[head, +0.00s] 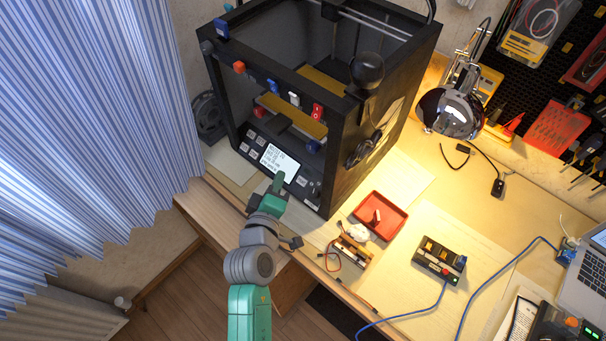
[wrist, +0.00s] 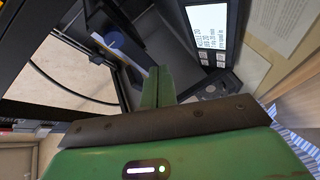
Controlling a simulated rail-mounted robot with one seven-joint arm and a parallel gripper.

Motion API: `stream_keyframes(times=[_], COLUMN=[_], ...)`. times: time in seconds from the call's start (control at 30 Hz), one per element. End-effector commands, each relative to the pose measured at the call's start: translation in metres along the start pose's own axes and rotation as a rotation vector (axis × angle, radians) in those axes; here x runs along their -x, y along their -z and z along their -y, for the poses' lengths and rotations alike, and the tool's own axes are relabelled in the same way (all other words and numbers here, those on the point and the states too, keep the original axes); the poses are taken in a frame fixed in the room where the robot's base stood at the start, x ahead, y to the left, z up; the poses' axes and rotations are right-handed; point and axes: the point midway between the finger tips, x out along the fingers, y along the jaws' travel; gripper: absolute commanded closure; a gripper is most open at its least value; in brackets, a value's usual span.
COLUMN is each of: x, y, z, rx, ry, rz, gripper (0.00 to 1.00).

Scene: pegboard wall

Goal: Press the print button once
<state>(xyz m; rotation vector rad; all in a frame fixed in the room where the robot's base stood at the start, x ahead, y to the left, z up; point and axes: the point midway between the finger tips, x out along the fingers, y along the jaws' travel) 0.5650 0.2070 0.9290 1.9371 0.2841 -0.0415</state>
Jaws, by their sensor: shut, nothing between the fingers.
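The black 3D printer (head: 335,150) stands on the bench with its sloped front panel facing me. The panel has a lit screen (head: 278,164), which also shows in the wrist view (wrist: 207,28). Small grey buttons (head: 250,143) sit left of the screen, and more controls are to its right. I cannot read which is the print button. My green gripper (head: 280,176) is shut and empty, in front of the panel's lower edge by the screen. In the wrist view its closed fingers (wrist: 158,78) are beside the panel, near small buttons (wrist: 221,57); contact cannot be told.
A red tray (head: 379,216) and a small wooden-based device (head: 350,250) with wires are right of my arm. A control box (head: 440,259) with a red button stands further right. A lamp (head: 452,112) and laptop (head: 586,275) are on the bench. A striped curtain (head: 90,110) hangs left.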

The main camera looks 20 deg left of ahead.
Motion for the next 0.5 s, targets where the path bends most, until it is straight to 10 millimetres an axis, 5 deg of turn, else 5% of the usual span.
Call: stream_keyframes(times=[0.5], x=[0.0], y=[-0.009], z=[0.017], rx=[0.057], ry=[0.023], rz=[0.015], gripper=[1.0])
